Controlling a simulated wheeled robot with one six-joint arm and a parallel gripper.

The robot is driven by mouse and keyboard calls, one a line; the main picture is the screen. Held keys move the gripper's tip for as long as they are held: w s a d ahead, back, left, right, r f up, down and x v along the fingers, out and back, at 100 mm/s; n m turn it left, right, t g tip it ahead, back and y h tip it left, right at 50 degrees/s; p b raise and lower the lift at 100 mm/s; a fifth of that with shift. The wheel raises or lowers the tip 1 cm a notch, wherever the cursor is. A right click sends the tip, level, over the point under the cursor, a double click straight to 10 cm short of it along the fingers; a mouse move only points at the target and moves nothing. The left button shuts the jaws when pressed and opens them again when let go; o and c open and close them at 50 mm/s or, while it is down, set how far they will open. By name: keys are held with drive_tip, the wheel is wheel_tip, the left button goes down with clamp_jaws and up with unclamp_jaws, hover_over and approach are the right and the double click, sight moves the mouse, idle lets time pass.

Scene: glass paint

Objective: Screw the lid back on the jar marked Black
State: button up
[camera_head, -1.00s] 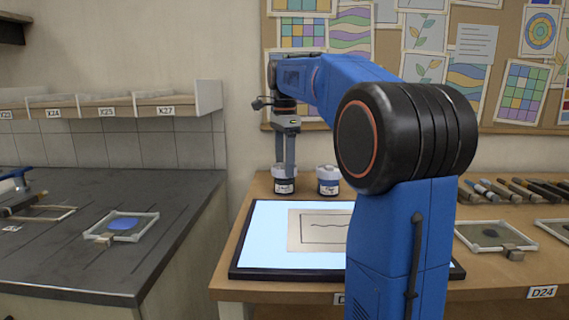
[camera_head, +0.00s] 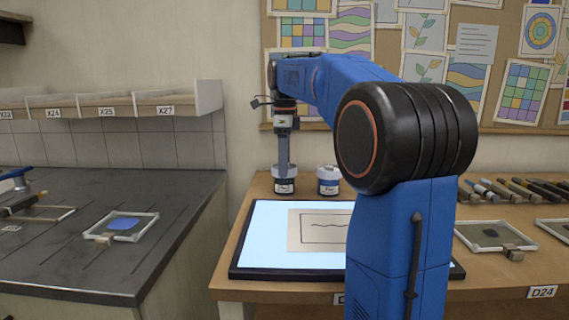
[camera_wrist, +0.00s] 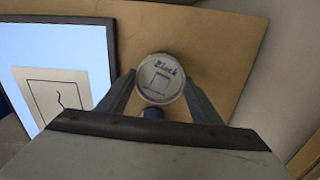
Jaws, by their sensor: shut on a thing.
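The jar marked Black (camera_head: 284,185) stands upright at the back left of the wooden table, with a dark label band. Its round pale lid (camera_wrist: 160,78), with "Black" written on it, is on top of the jar and faces the wrist camera. My gripper (camera_head: 284,170) points straight down over the jar. In the wrist view its two fingers (camera_wrist: 158,92) are shut on the lid, one on each side. Whether the lid is fully tight cannot be told.
A lit light panel (camera_head: 268,235) with a paper drawing lies in front. Several markers (camera_head: 515,190) and small framed glass pieces (camera_head: 495,236) are at the right. A dark counter (camera_head: 60,255) stands left.

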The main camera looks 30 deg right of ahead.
drive_tip(key=m, duration=0.5)
drive_tip(key=shift+f, duration=0.1)
idle(0.4)
drive_tip(key=shift+m, duration=3)
drive_tip(key=o, duration=1.4)
